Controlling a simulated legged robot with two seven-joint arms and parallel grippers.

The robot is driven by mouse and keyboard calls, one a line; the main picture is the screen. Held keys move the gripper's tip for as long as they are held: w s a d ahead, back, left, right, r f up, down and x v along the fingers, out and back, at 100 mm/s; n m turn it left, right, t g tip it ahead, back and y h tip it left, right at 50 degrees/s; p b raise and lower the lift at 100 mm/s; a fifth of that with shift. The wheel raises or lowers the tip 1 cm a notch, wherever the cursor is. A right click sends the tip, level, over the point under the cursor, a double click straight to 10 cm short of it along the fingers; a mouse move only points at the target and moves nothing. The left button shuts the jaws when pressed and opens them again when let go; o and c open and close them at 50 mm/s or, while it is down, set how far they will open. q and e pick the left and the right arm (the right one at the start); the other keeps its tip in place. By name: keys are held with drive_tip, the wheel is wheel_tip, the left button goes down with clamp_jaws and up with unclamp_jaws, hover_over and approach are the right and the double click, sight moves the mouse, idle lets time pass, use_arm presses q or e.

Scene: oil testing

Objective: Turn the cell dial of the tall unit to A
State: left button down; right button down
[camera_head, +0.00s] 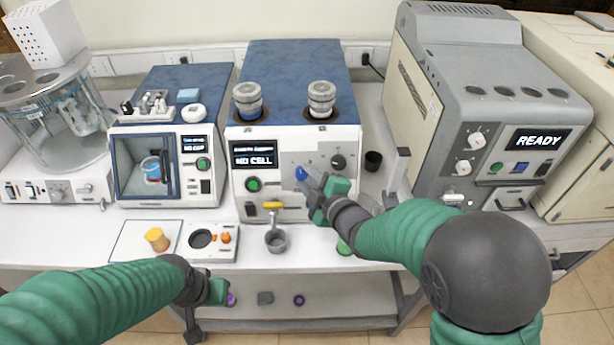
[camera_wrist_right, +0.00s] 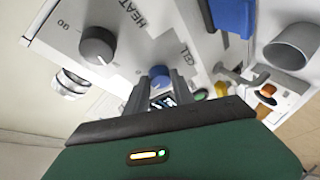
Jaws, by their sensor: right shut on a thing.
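The tall unit (camera_head: 292,135) has a white front, a blue top and a lit screen (camera_head: 254,154) reading "NO CELL". Its blue cell dial (camera_head: 301,173) sits on a grey panel in the middle of the front. My right gripper (camera_head: 309,181) reaches it from the lower right and is shut on it. In the right wrist view the blue dial (camera_wrist_right: 159,74) shows between the fingertips (camera_wrist_right: 160,88), beside the word CELL. The dial's pointer and letter marks are too small or hidden to read. My left gripper (camera_head: 212,292) is low at the table's front edge, away from the unit; its jaws are unclear.
A black heat dial (camera_head: 338,162) is right of the blue one. A yellow lever (camera_head: 272,206) and small cup (camera_head: 276,240) are below. A smaller unit (camera_head: 168,150) stands left, a grey "READY" machine (camera_head: 480,110) right. A black cup (camera_head: 373,160) stands between.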

drive_tip(key=n+g+p, duration=0.1)
drive_tip(key=n, duration=0.2)
drive_tip(key=shift+r+n+g, duration=0.15)
drive_tip(key=shift+n+g, duration=0.25)
drive_tip(key=shift+n+h+p, duration=0.3)
drive_tip(key=shift+n+p, duration=0.15)
drive_tip(key=shift+n, duration=0.05)
drive_tip(key=shift+g, duration=0.3)
drive_tip(key=c, duration=1.3)
unclamp_jaws()
drive_tip(key=shift+o, duration=1.1)
drive_tip(key=shift+a, duration=0.1)
drive_tip(key=shift+w, duration=0.1)
drive_tip(key=shift+r, duration=0.1)
